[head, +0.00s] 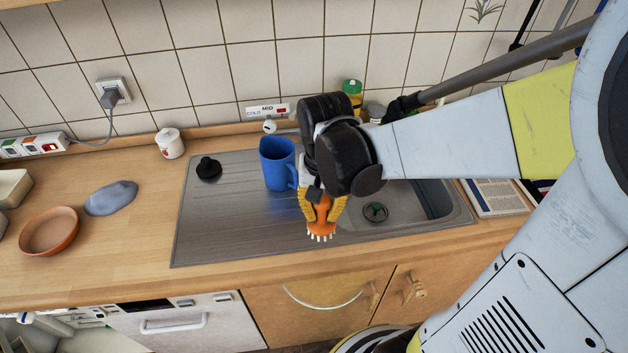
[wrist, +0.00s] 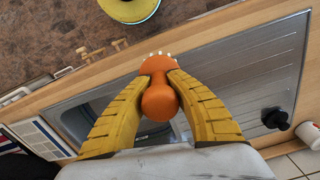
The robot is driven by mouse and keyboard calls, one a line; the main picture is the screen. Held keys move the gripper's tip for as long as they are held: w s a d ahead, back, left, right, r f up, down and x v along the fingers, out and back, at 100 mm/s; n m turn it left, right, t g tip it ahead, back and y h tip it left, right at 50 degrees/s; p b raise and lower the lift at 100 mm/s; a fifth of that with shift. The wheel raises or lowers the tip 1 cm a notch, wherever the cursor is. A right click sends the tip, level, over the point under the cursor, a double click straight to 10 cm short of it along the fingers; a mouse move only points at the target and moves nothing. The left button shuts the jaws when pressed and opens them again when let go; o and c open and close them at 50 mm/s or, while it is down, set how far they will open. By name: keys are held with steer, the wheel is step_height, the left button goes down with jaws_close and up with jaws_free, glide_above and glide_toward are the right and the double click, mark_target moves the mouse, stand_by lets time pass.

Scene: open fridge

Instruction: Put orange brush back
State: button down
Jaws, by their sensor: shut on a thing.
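The orange brush (head: 321,217) has white bristles pointing down in the head view. My gripper (head: 322,206) is shut on it and holds it over the front part of the metal sink unit (head: 235,233), near the counter's front edge. In the wrist view the orange brush (wrist: 158,88) sits between the two yellow fingers of my gripper (wrist: 160,85). Its bristles show just past the fingertips. A blue jug (head: 276,163) stands on the drainboard just left of my gripper and behind it.
A black stopper (head: 208,168) lies on the drainboard. A white lidded jar (head: 170,143), a grey-blue cloth (head: 111,198) and a terracotta bowl (head: 49,231) are on the left counter. Bottles (head: 352,92) stand behind the sink. A book (head: 494,197) lies to the right.

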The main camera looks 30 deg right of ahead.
steer(key=shift+s+d+f, duration=0.1)
steer(key=shift+d, duration=0.1)
steer(key=shift+w+a+f+b, duration=0.55)
steer(key=shift+w+f+b, duration=0.3)
steer(key=shift+w+f, duration=1)
steer(key=shift+w+a+f+b, duration=0.5)
steer(key=shift+w+f+b, duration=0.35)
steer(key=shift+w+f, duration=0.95)
steer(key=shift+w+a+f+b, duration=0.55)
steer(key=shift+w+f+b, duration=0.3)
steer(key=shift+w+f, duration=0.95)
steer(key=shift+f, duration=0.2)
steer(key=c, duration=1.4)
jaws_free()
steer(key=shift+o, duration=0.2)
steer(key=shift+r, duration=0.15)
